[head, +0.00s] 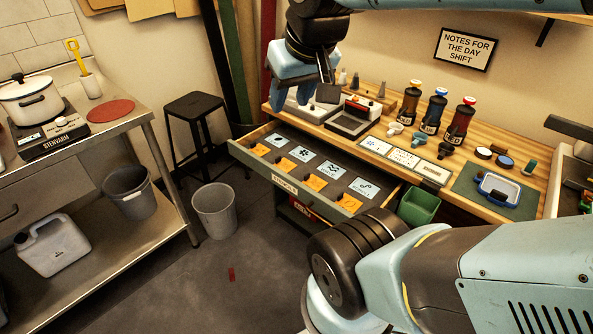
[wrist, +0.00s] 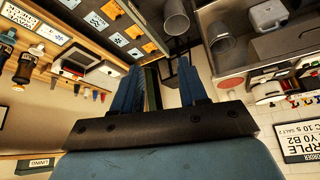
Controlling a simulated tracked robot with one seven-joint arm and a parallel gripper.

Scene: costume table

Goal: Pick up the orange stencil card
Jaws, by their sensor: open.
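Several orange stencil cards, one of them the orange card (head: 317,182), lie in a row along the front of an open drawer (head: 238,148) labelled STENCILS. Orange cards also show in the wrist view (wrist: 131,31), at upper left. Behind them in the drawer is a row of pale cards with dark motifs, such as the pale card (head: 332,169). The orange cards' markings are too small to read. My gripper (head: 293,78) hangs above and behind the drawer, apart from all cards. In the wrist view its two blue fingers (wrist: 161,88) stand open with nothing between them.
The wooden bench carries a grey-and-white device (head: 350,118), dark bottles (head: 433,112), small cups and a blue-rimmed tray (head: 495,189). A green bin (head: 418,207) stands right of the drawer. A stool (head: 194,105) and grey bin (head: 214,211) are left. Floor in front is mostly clear.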

